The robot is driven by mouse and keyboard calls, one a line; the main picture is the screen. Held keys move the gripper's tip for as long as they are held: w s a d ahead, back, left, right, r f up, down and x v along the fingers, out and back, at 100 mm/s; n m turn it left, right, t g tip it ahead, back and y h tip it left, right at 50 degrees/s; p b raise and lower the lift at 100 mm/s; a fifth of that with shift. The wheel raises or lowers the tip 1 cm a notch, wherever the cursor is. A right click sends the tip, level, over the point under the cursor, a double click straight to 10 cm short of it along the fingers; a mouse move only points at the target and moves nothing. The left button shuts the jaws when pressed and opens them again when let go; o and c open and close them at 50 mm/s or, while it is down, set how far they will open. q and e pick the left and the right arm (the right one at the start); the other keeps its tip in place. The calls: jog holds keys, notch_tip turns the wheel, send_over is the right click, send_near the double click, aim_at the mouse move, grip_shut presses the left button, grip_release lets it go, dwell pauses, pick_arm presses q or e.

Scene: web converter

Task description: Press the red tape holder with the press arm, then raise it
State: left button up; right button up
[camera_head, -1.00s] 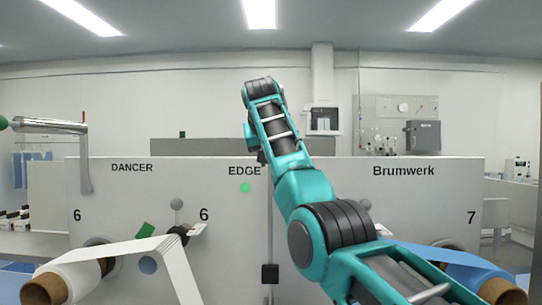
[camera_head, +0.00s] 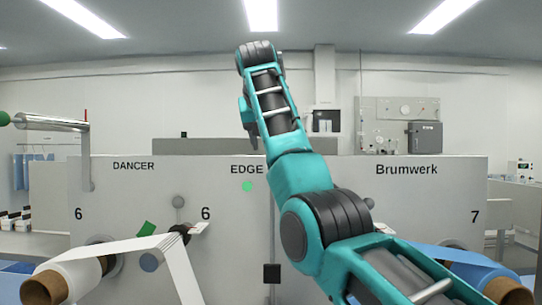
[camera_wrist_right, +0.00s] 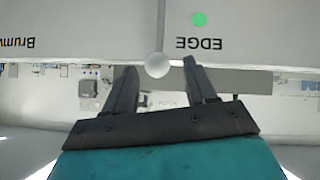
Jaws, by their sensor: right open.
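My right gripper (camera_wrist_right: 160,65) is open in the right wrist view, its two dark fingers spread apart. A pale round knob (camera_wrist_right: 157,66) shows between the fingertips in the picture; whether the fingers touch it I cannot tell. In the head view my right arm rises from the lower right, and dark finger parts hang partly hidden behind it, above the EDGE label. A thin vertical rod (camera_head: 272,230) with a black block (camera_head: 271,273) runs down the machine front; whether it belongs to the press arm is unclear. I cannot make out the red tape holder. My left gripper is not in view.
The pale machine panel (camera_head: 400,210) spans the view. A white roll (camera_head: 78,275) with its web is at lower left, a blue roll (camera_head: 480,275) at lower right, partly behind my arm. A metal roller (camera_head: 48,123) juts out at upper left.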

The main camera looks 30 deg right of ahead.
jog(key=v, duration=0.5)
jog(key=shift+s+a+r, duration=0.2)
jog(key=shift+s, duration=0.05)
